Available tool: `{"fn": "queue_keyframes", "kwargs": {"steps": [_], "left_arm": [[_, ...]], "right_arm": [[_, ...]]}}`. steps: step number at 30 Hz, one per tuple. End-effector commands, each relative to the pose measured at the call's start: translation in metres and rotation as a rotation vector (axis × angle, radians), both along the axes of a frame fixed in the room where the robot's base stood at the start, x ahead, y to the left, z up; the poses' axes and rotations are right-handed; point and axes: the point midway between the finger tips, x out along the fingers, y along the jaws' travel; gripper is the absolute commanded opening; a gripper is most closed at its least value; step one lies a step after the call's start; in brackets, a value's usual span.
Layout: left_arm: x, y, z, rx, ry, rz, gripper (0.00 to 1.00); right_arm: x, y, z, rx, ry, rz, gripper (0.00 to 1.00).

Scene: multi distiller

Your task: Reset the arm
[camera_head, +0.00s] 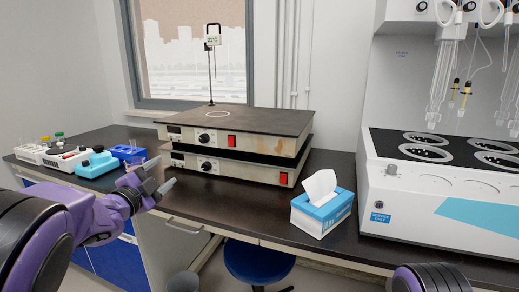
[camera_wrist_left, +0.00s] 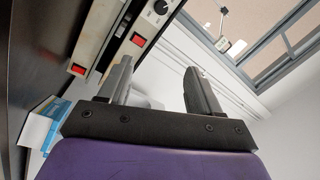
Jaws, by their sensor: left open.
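My left gripper (camera_head: 160,184) is open and empty, held above the front edge of the dark bench at the left of the head view. My purple left arm comes in from the lower left. At the lower right of the head view a dark and purple part of my right arm (camera_head: 432,278) shows, but no right gripper fingers are visible.
Two stacked hotplates (camera_head: 232,140) stand on the bench (camera_head: 262,208). A tissue box (camera_head: 322,212) and a white distiller (camera_head: 440,205) are to the right. Blue and white racks (camera_head: 97,164) lie at the left. A blue stool (camera_head: 258,262) is below the bench.

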Motion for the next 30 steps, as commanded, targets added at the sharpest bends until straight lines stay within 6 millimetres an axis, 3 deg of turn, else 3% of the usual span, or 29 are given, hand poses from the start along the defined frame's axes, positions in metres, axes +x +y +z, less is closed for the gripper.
{"fn": "queue_keyframes", "kwargs": {"steps": [5, 8, 14, 17, 20, 23, 24, 27, 30], "left_arm": [[-0.009, 0.013, -0.027, -0.272, 0.071, 0.073, 0.64], [-0.016, 0.022, -0.054, -0.418, 0.129, 0.126, 0.64], [-0.045, 0.041, -0.130, -0.709, 0.274, 0.275, 0.64], [-0.072, 0.049, -0.179, -0.862, 0.364, 0.385, 0.64], [-0.119, 0.056, -0.238, -1.025, 0.475, 0.547, 0.64], [-0.189, 0.059, -0.298, -1.164, 0.596, 0.758, 0.64], [-0.220, 0.059, -0.317, -1.203, 0.642, 0.846, 0.64], [-0.302, 0.056, -0.353, -1.250, 0.752, 1.059, 0.64], [-0.375, 0.049, -0.371, -1.234, 0.859, 1.224, 0.64]], "right_arm": [[0.000, 0.000, 0.001, 0.000, 0.000, 0.000, 0.43], [0.000, 0.000, 0.006, 0.000, 0.000, 0.000, 0.43], [0.000, 0.000, 0.020, 0.001, 0.001, 0.000, 0.43], [0.000, 0.000, 0.029, 0.001, 0.001, 0.000, 0.43], [0.000, 0.000, 0.044, 0.001, 0.001, 0.000, 0.43], [0.000, 0.000, 0.061, 0.000, 0.000, 0.000, 0.43], [0.000, 0.000, 0.068, 0.000, 0.000, 0.000, 0.43], [0.000, 0.000, 0.084, 0.000, 0.000, 0.000, 0.43], [-0.001, 0.000, 0.098, 0.000, 0.000, 0.000, 0.43]]}}
